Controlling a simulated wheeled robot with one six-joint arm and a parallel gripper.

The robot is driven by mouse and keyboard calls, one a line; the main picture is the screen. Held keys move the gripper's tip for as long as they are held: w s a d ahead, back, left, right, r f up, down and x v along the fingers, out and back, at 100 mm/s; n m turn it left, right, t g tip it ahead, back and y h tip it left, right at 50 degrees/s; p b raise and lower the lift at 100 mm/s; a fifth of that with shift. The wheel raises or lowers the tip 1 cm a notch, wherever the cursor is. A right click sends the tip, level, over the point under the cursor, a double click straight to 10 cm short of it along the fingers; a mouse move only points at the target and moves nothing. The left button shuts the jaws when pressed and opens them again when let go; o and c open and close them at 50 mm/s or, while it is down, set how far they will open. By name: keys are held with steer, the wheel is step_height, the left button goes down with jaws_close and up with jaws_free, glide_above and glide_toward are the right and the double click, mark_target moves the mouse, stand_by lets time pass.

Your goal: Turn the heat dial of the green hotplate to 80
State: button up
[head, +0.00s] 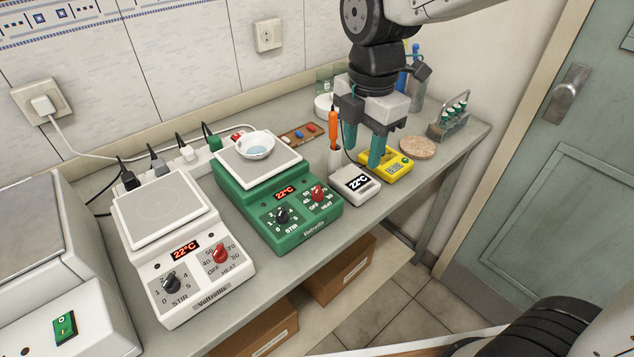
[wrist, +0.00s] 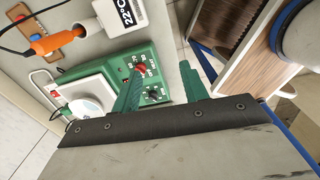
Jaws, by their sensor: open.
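The green hotplate (head: 270,200) stands on the bench in the middle of the head view, with a white dish (head: 256,145) on its plate. Its display reads 22°C. Its red heat dial (head: 318,193) is at the right of the front panel, and the black stir dial (head: 282,215) is at the left. The dial's exact setting is too small to read. My gripper (head: 364,158) is open and empty, above the bench to the right of the hotplate. In the wrist view the green hotplate (wrist: 158,98) and the red heat dial (wrist: 140,69) show beyond the left finger of my gripper (wrist: 160,92).
A white hotplate (head: 160,213) with its own red dial stands left of the green one. A white thermometer unit (head: 355,187) with an orange-handled probe (head: 333,128) and a yellow device (head: 388,168) stand near my fingers. A cork mat (head: 417,147) lies further right.

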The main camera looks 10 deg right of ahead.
mark_target(318, 188)
steer(key=w+a+f+n, duration=0.1)
steer(key=a+n, duration=0.1)
steer(key=w+a+f+n, duration=0.1)
steer(key=a+n, duration=0.1)
steer(key=n, duration=0.1)
steer(key=w+a+f+n, duration=0.1)
steer(key=a+f+n, duration=0.1)
steer(key=a, duration=0.1)
steer(key=shift+w, duration=0.1)
steer(key=shift+a+f+n, duration=0.1)
steer(key=shift+f+n, duration=0.2)
steer(key=shift+n, duration=0.1)
step_height(318, 188, down, 7)
steer(key=shift+f, duration=0.1)
jaws_close()
